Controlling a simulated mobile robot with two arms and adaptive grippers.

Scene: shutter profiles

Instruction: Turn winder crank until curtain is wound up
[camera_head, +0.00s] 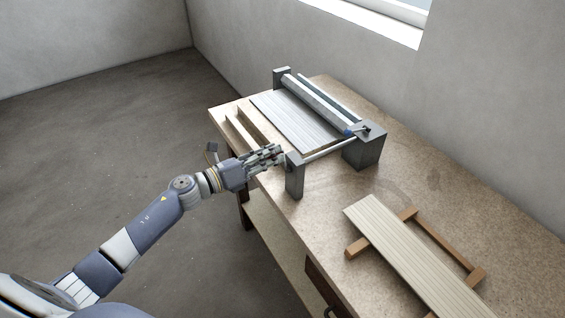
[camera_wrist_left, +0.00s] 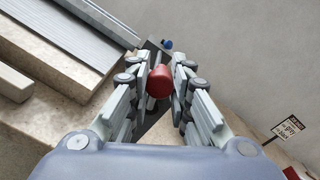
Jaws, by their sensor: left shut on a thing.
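The winder, a grey frame with end blocks (camera_head: 369,149) and a long grey roller (camera_head: 320,100), stands on the workbench. The pale slatted curtain (camera_head: 296,121) lies flat beside the roller. My left gripper (camera_head: 277,156) is at the near left corner of the frame, by a dark grey post (camera_head: 295,178). In the left wrist view, my left gripper (camera_wrist_left: 160,64) is shut on the red knob (camera_wrist_left: 160,81) of the crank, with a finger on each side. The crank arm is mostly hidden by the fingers. My right gripper is out of view.
The workbench (camera_head: 400,172) stands along the wall under a window. A pale slatted panel (camera_head: 410,255) lies over a brown wooden frame (camera_head: 436,240) at the near right. Wooden strips (camera_head: 240,128) lie left of the curtain. Bare benchtop separates the winder and panel.

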